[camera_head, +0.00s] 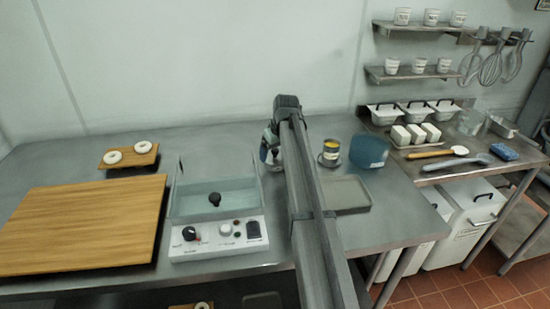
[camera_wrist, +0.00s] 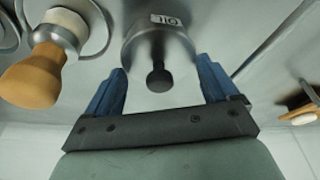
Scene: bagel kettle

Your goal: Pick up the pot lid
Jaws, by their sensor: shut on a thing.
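In the wrist view a round grey metal pot (camera_wrist: 137,40) with a printed label faces me. A black knob (camera_wrist: 159,78) stands at the middle of its lidded top. The blue fingers of my gripper (camera_wrist: 161,66) are on either side of this metal top, shut on it. I cannot tell whether they hold only the lid or the pot's body too.
A large wooden board (camera_head: 80,225) and a small board (camera_head: 110,163) with two bagels lie left. Free steel shows behind the kettle.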

